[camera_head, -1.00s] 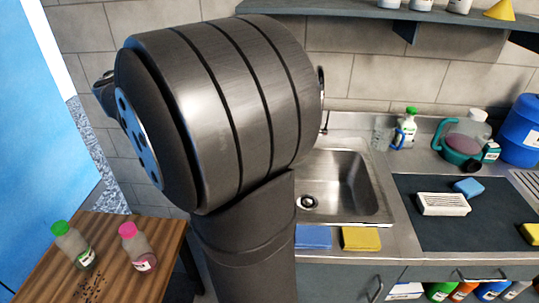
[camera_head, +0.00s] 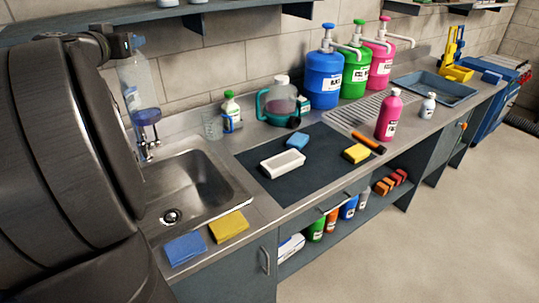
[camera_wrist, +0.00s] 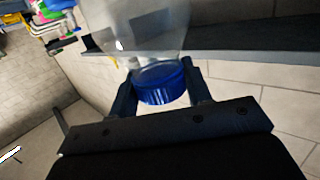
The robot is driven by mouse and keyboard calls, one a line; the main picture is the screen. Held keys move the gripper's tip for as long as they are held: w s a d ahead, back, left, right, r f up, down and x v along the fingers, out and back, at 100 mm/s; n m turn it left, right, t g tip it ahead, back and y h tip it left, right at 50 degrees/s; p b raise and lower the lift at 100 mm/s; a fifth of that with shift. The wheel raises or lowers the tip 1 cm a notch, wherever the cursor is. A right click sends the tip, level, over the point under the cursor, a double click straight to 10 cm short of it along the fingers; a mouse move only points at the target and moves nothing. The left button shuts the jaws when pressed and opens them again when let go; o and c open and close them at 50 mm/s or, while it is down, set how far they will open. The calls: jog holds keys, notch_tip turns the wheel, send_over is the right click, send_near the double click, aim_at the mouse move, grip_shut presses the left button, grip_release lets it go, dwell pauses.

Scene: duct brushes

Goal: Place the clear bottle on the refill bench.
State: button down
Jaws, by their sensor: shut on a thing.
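The clear bottle (camera_head: 136,84) hangs above the back of the sink, with a blue cap at its top and blue-purple liquid low inside. My gripper (camera_head: 122,46) is shut on it near the cap, partly hidden by my own arm. In the wrist view, the blue cap (camera_wrist: 161,84) sits between the two fingers, with the clear body beyond it. The steel counter (camera_head: 215,140) runs along the wall to the right, with blue, green and pink pump jugs at its back. Which stretch is the refill bench is not marked.
The sink (camera_head: 195,180) lies below the bottle. A pink bottle (camera_head: 388,116) stands by the ribbed drainer (camera_head: 352,115). A wall shelf (camera_head: 100,17) is overhead.

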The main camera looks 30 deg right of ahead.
jog(key=s+d+f+m+g+h, duration=0.2)
jog(key=d+f, duration=0.1)
jog(key=d, duration=1.4)
jog(key=s+d+f+m+g+h, duration=0.1)
jog(key=s+d+f, duration=0.15)
jog(key=d, duration=1.45)
jog(key=s+d+f+m+g+h, duration=0.1)
jog(key=s+d+f+g, duration=0.1)
jog(key=s+d+f, duration=0.65)
jog(key=s+d+f+m+g+h, duration=0.15)
jog(key=s+d+f, duration=0.25)
jog(key=s+d, duration=0.95)
jog(key=w+f, duration=1.1)
jog(key=w, duration=0.2)
jog(key=shift+d+y, duration=0.25)
jog(key=shift+y, duration=0.1)
jog(key=shift+f, duration=0.1)
jog(key=c, duration=0.7)
grip_release()
jog(key=shift+c, duration=0.2)
